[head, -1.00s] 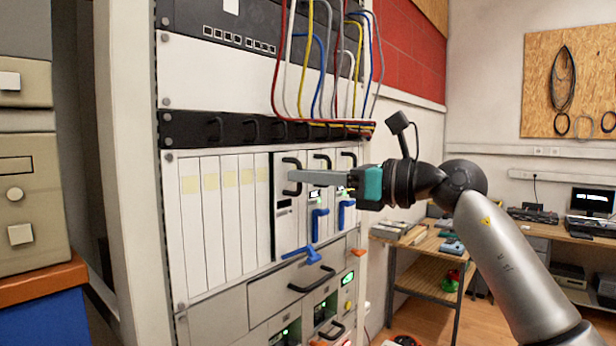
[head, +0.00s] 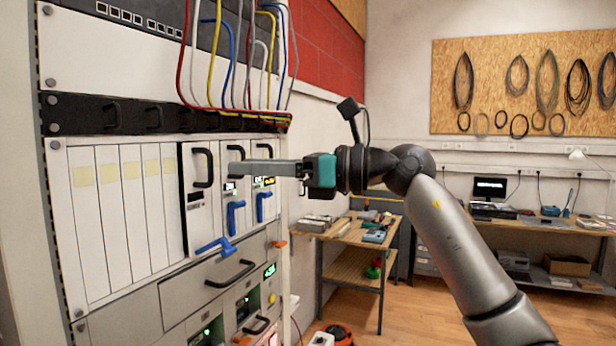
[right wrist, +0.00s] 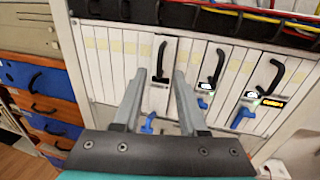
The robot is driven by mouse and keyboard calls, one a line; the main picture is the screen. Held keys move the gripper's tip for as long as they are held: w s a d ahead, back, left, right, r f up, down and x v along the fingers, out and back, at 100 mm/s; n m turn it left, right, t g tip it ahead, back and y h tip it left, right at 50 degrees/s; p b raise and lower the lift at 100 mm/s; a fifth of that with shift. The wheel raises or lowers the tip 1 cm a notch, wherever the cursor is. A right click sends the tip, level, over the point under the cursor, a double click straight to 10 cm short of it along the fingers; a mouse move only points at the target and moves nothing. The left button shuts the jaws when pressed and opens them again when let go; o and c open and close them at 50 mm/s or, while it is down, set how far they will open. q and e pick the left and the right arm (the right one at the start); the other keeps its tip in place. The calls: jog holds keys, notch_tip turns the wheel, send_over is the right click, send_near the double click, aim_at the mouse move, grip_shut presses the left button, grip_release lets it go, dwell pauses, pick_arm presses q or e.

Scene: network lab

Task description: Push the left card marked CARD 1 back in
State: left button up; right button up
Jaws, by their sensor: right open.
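The left card (head: 198,222) has a black handle and a dark side edge, and seems to stand slightly proud of the white panels to its left. Its marking is too small to read. Its blue lever (head: 215,245) lies tilted outward at the bottom. It also shows in the right wrist view (right wrist: 153,96). My right gripper (head: 232,168) is open and empty, in front of the rack, its tips right of the left card's handle in the head view. In the right wrist view the gripper (right wrist: 157,75) has the card's handle between its fingers. My left gripper is out of view.
Two more handled cards with upright blue levers (head: 235,217) sit to the right. Coloured cables (head: 212,60) hang above the cards. A drawer with a black handle (head: 230,274) lies below. A wooden bench (head: 345,232) stands right of the rack.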

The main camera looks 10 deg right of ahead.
jog(key=b+v, duration=0.2)
jog(key=v, duration=0.7)
jog(key=shift+d, duration=0.2)
